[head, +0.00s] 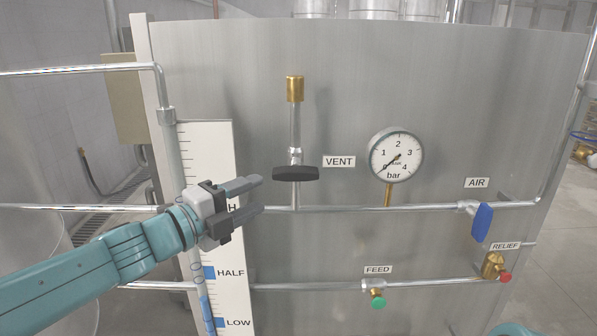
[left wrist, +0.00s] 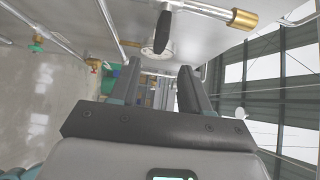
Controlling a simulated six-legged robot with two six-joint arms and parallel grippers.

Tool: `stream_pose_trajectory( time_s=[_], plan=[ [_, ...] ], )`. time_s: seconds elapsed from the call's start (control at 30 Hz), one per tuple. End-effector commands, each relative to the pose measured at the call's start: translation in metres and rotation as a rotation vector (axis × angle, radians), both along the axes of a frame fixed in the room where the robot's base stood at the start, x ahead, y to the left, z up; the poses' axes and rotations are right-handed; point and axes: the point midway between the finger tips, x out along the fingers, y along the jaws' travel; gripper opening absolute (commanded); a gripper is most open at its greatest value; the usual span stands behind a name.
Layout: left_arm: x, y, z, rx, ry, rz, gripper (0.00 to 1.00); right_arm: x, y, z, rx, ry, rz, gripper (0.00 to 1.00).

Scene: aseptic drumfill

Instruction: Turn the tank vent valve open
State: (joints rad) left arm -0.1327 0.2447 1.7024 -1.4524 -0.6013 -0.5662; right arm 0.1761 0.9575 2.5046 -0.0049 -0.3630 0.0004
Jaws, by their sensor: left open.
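The vent valve's black handle (head: 296,173) lies level, crosswise to its upright pipe, beside the VENT label (head: 339,161). A brass fitting (head: 295,89) tops the pipe. In the left wrist view the black handle (left wrist: 162,32) shows beyond the fingertips, with the brass end (left wrist: 243,19) to its right. My left gripper (head: 258,195) is open and empty, just left of and slightly below the handle, apparently apart from it. Its two fingers (left wrist: 159,68) show spread in the wrist view. My right gripper is not in view.
A pressure gauge (head: 396,156) stands right of the vent pipe. The blue AIR lever (head: 482,222), red-knobbed RELIEF valve (head: 493,265) and green FEED knob (head: 377,301) are farther right and lower. A level scale (head: 208,150) stands behind my left gripper. A horizontal pipe (head: 340,208) runs below the handle.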

Motion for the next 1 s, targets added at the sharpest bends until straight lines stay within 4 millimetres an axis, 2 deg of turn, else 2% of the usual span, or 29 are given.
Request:
stream_pose_trajectory(
  time_s=[0.1,0.4,0.6,0.93,0.97,1.0],
  plan=[
    [0.021,-0.023,0.002,0.0,0.001,-0.005,0.47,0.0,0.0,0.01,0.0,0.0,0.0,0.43],
    [0.066,-0.069,0.002,0.001,0.001,-0.005,0.47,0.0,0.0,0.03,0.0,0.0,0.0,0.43],
    [0.082,-0.083,0.002,0.001,-0.001,-0.004,0.47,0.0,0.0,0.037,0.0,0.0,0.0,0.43],
    [0.085,-0.086,0.0,0.0,0.0,-0.003,0.47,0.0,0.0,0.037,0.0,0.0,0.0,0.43],
    [0.085,-0.086,0.0,0.0,0.0,-0.003,0.4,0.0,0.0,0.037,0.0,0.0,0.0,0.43],
    [0.085,-0.086,0.0,0.0,0.0,-0.003,0.27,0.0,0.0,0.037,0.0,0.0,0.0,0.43]
  ],
)
